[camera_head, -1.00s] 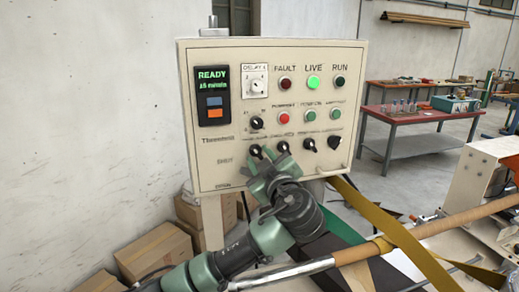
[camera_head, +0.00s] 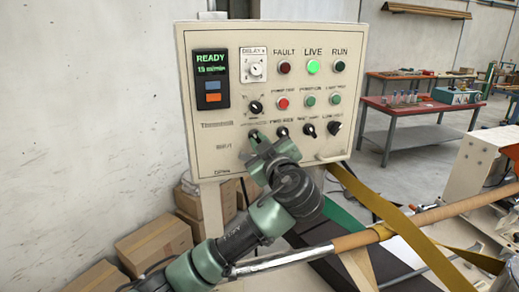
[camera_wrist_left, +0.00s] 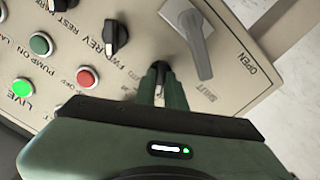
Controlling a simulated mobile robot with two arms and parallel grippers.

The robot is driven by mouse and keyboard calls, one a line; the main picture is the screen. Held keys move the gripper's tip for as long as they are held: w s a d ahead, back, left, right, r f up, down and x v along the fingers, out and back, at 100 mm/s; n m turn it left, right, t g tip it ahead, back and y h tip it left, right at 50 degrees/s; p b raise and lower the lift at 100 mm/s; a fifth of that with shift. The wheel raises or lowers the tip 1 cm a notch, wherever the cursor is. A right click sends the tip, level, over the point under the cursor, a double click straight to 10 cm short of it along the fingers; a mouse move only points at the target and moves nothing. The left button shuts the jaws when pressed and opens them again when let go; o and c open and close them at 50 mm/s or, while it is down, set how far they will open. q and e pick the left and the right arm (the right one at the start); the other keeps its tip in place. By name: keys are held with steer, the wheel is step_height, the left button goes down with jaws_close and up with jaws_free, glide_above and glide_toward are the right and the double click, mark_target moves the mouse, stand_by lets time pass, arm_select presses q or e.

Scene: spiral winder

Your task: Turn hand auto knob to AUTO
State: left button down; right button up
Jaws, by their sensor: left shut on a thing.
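The cream control panel (camera_head: 210,150) stands upright in the middle of the head view. Its bottom row holds black knobs, and my left gripper (camera_head: 256,140) is at the leftmost one. In the left wrist view the left gripper (camera_wrist_left: 160,78) is shut on a small dark knob (camera_wrist_left: 160,66), mostly hidden between the green fingers. The knob's pointer direction and its label cannot be read. The neighbouring knob (camera_head: 282,131) in the head view is free. My right gripper is not in view.
In the left wrist view a grey lever handle (camera_wrist_left: 190,40) is close beside the fingers, and a black knob (camera_wrist_left: 116,36) is on the other side. A yellow strap (camera_head: 370,200) and a roller (camera_head: 440,214) lie right of the panel. Cardboard boxes (camera_head: 155,245) stand at lower left.

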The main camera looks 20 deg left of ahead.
arm_select(q)
steer(key=m+b, duration=0.1)
steer(key=b, duration=0.1)
steer(key=m+b, duration=0.1)
steer(key=b, duration=0.2)
steer(key=shift+f+b, duration=0.35)
steer(key=shift+r+m, duration=0.1)
steer(key=shift+m, duration=0.5)
steer(key=shift+r+m+b, duration=0.25)
steer(key=shift+m+b, duration=0.05)
steer(key=shift+m, duration=0.7)
steer(key=m, duration=0.2)
steer(key=shift+m, duration=0.3)
steer(key=m+p, duration=0.1)
steer(key=m, duration=0.2)
steer(key=shift+r, duration=0.1)
steer(key=shift+m+p, duration=0.45)
steer(key=shift+m, duration=0.75)
steer(key=c, duration=1.5)
jaws_free()
steer(key=shift+w, duration=0.1)
